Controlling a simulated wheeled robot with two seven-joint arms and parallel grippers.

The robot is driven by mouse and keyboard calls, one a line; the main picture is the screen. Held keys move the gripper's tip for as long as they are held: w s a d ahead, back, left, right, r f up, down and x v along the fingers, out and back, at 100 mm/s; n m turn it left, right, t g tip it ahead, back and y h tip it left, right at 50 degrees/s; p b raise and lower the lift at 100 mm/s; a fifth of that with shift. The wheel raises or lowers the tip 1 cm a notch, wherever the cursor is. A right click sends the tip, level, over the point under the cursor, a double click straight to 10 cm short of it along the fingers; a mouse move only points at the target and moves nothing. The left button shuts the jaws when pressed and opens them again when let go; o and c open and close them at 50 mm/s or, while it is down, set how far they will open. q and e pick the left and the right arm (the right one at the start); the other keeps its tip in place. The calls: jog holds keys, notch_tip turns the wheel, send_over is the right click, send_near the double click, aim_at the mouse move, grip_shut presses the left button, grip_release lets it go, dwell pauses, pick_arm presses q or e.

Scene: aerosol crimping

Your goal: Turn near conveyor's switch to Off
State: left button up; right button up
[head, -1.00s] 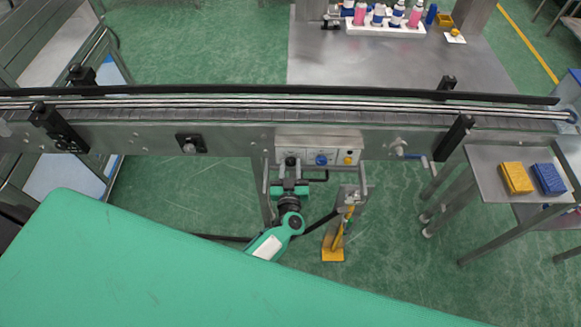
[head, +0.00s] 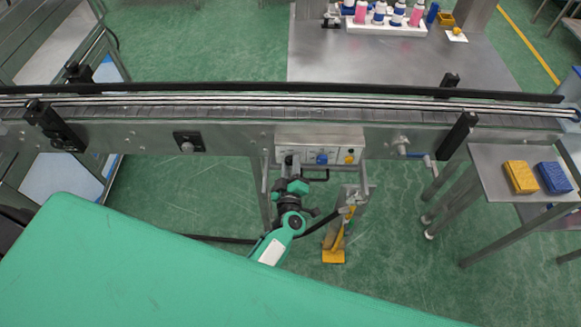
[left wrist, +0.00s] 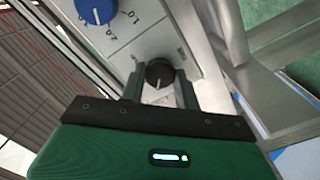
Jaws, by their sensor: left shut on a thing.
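The near conveyor's control box (head: 343,145) is a pale panel on the conveyor's side, with a blue knob (head: 322,158) and a yellow knob (head: 349,159). A small black switch knob (left wrist: 159,73) with a light pointer line shows in the left wrist view, below the blue dial (left wrist: 95,10). My left gripper (head: 290,163) is at the left end of the box. Its two fingers (left wrist: 159,84) are shut on the black knob, one on each side. In the head view the gripper mostly hides this knob. The switch's own labels are too unclear to read. My right gripper is not in view.
The conveyor belt (head: 240,112) runs across the view with rails and black brackets. A black handle (head: 318,176) sits just right of my gripper. A side table (head: 495,160) with yellow and blue blocks stands at right.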

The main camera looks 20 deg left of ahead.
pick_arm(q)
jog(key=shift+n, duration=0.4)
jog(key=o, duration=1)
jog(key=p+v, duration=0.2)
jog(key=v, duration=1.2)
jog(key=shift+w, duration=0.1)
